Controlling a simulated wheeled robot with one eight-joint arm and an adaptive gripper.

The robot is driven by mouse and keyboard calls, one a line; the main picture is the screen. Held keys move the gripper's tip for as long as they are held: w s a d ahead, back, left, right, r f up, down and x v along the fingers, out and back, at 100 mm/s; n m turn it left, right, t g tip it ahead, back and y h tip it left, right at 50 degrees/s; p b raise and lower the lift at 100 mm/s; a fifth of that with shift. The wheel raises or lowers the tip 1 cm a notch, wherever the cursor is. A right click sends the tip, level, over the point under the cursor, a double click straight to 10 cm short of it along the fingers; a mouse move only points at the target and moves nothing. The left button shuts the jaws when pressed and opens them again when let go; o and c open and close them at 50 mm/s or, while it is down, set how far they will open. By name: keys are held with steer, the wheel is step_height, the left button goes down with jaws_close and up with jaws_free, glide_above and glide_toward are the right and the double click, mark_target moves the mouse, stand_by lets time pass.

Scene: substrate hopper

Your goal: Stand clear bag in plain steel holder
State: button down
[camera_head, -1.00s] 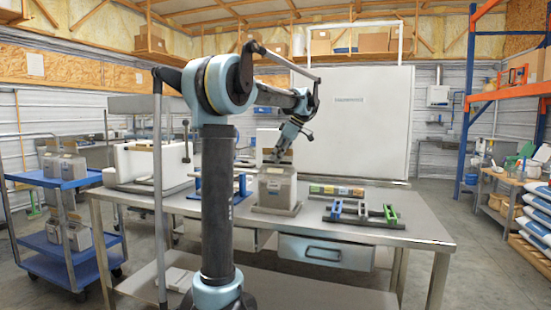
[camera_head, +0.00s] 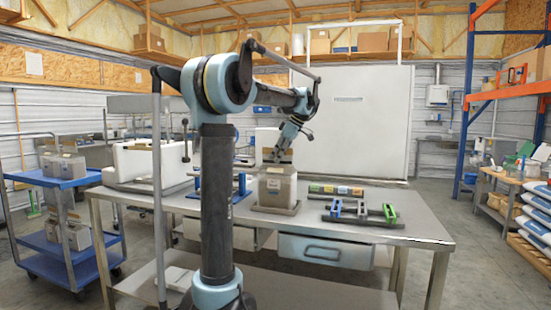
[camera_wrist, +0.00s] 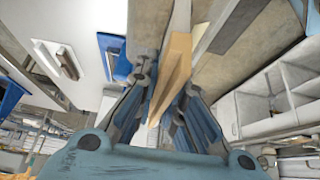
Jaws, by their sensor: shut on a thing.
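A pale grey, block-shaped bag (camera_head: 275,188) with a tan upper part stands upright near the middle of the steel table. A flat grey base (camera_head: 270,209) lies under it; I cannot tell whether this is the plain steel holder. My gripper (camera_head: 279,158) is over the bag's top, pointing down. In the wrist view my gripper (camera_wrist: 163,100) is shut on a thin tan strip (camera_wrist: 178,62), which looks like the bag's top. A rack with blue and green ends and a dark middle (camera_head: 361,213) lies to the right. Fine contact below is hidden.
A white bin (camera_head: 135,163) stands at the table's left, and a blue frame (camera_head: 240,186) is partly behind my arm. A row of coloured blocks (camera_head: 336,189) lies behind the rack. A blue cart (camera_head: 75,182) holds similar bags. The table's front right is clear.

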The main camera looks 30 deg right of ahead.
steer(key=shift+f, duration=0.4)
stand_by(0.3)
steer(key=c, duration=1.6)
jaws_free()
steer(key=v, duration=1.2)
steer(key=s+a+f+m+g+h, duration=0.1)
steer(key=a+f, duration=0.4)
steer(key=a, duration=0.5)
steer(key=a+f+m+g, duration=0.1)
steer(key=a+f+m, duration=0.1)
steer(key=a+f, duration=0.6)
steer(key=s+a+f+m+g+h, duration=0.1)
steer(key=a+f, duration=0.2)
steer(key=a, duration=1)
steer(key=s+a+f+m, duration=0.1)
steer(key=s+a+f, duration=0.3)
steer(key=f, duration=0.4)
steer(key=s+a+f+m+h, duration=0.1)
steer(key=s+a+f, duration=0.4)
steer(key=s+f, duration=0.2)
steer(key=s+a+f+m, duration=0.1)
steer(key=s+a+f, duration=0.3)
steer(key=f, duration=0.7)
steer(key=shift+s+a+f+m+t+h, duration=0.3)
steer(key=shift+s+m+h, duration=0.1)
steer(key=shift+s, duration=0.4)
